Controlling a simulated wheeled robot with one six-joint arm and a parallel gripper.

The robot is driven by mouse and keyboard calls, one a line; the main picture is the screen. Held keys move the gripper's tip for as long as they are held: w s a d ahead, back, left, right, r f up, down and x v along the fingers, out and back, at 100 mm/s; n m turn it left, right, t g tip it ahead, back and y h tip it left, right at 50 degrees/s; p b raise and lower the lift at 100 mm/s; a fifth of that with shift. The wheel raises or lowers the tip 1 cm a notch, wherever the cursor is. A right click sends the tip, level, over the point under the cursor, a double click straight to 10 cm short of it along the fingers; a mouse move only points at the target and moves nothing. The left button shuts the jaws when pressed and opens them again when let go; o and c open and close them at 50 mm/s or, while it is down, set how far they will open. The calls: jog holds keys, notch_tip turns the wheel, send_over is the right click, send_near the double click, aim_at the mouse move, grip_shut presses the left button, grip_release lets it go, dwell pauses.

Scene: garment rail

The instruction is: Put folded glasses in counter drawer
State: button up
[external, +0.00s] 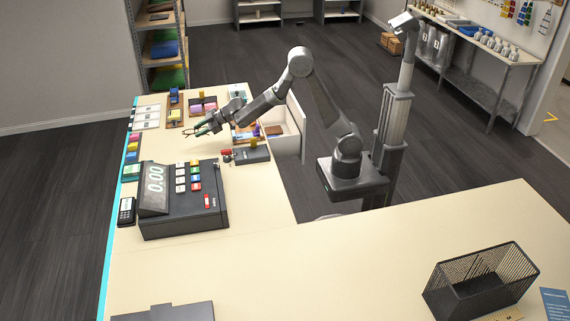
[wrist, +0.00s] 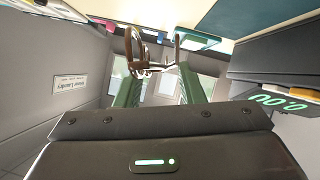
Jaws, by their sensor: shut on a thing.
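The brown folded glasses (wrist: 138,48) are in the wrist view, between and beyond my green fingertips. My gripper (wrist: 160,82) is shut on them; the exact contact is small and partly hidden. In the external view my gripper (external: 203,129) is over the far part of the counter, left of the drawer, and the glasses (external: 190,134) show as a thin dark outline at its tips.
Small trays and coloured items line the far and left counter edges. A black wire basket (external: 481,280) sits at the front right.

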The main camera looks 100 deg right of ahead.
jog(key=d, duration=0.3)
jog(key=shift+s+d+r, duration=0.1)
jog(key=shift+r, duration=0.2)
jog(key=shift+m+h, duration=0.3)
jog(key=f+b, duration=0.1)
jog(key=f, duration=0.2)
jog(key=f+b, duration=0.1)
jog(key=f, duration=0.2)
jog(key=f+b, duration=0.1)
jog(key=f, duration=0.2)
jog(key=shift+s+d+f, duration=0.1)
jog(key=shift+d+f, duration=0.2)
jog(key=shift+f, duration=0.05)
jog(key=shift+f+b, duration=0.2)
jog(key=shift+b, duration=0.25)
jog(key=o, duration=1)
jog(key=shift+o, duration=0.2)
